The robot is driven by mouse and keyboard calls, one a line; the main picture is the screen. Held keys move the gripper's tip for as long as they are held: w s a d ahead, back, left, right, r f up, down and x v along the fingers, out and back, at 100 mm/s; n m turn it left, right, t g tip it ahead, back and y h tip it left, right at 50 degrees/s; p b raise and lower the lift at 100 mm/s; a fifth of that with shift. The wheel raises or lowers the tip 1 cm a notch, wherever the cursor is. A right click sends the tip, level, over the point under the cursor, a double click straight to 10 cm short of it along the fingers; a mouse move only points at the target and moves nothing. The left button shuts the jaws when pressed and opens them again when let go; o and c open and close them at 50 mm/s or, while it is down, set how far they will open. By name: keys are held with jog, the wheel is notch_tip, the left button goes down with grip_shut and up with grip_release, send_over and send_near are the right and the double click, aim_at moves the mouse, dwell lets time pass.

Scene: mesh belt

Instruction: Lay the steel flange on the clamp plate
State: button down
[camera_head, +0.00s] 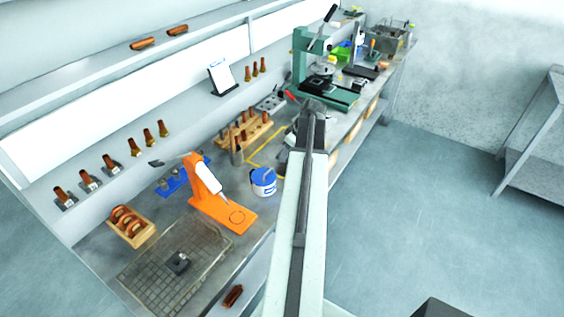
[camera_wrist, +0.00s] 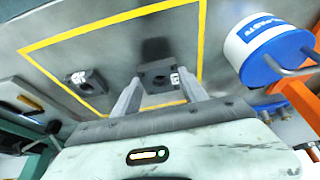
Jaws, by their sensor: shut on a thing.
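A dark square block with a round hole and a small white tag (camera_wrist: 157,75), which I take for the steel flange, sits between the two fingertips of my gripper (camera_wrist: 161,79) in the wrist view. My gripper is shut on it, above the yellow-outlined bench area; its height is hard to judge. A similar dark block (camera_wrist: 87,81) lies in the outlined area to the left. In the head view my arm hides the gripper and flange. A grey plate with a red-handled clamp beside it (camera_head: 270,103), perhaps the clamp plate, lies on the bench beyond the wooden rack.
A blue-and-white tub (camera_head: 263,182) and an orange stand (camera_head: 206,190) stand nearby. A wooden rack (camera_head: 243,133) holds upright parts. A green press (camera_head: 304,62) stands farther back. A mesh mat (camera_head: 150,285) carries a dark block (camera_head: 178,263). Open floor lies right of the bench.

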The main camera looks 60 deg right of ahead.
jog(key=s+a+r+p, duration=0.1)
jog(key=s+a, duration=0.3)
jog(key=s, duration=0.3)
jog(key=s+a+r+p, duration=0.1)
jog(key=s+a+r, duration=0.15)
jog(key=s, duration=0.55)
jog(key=w+d, duration=0.2)
jog(key=w, duration=0.2)
jog(key=w+d+f, duration=0.1)
jog(key=w+d, duration=0.1)
jog(key=w, duration=0.3)
jog(key=w+d+f+b, duration=0.1)
jog(key=w+d, duration=0.1)
jog(key=w, duration=0.3)
jog(key=shift+d+f, duration=0.1)
jog(key=shift+f, duration=0.15)
jog(key=b+x, duration=0.4)
jog(key=shift+s+d+f, duration=0.2)
jog(key=shift+s, duration=0.15)
jog(key=shift+r, duration=0.25)
jog(key=shift+f, duration=0.25)
jog(key=c, duration=0.6)
grip_release()
jog(key=shift+r, duration=0.1)
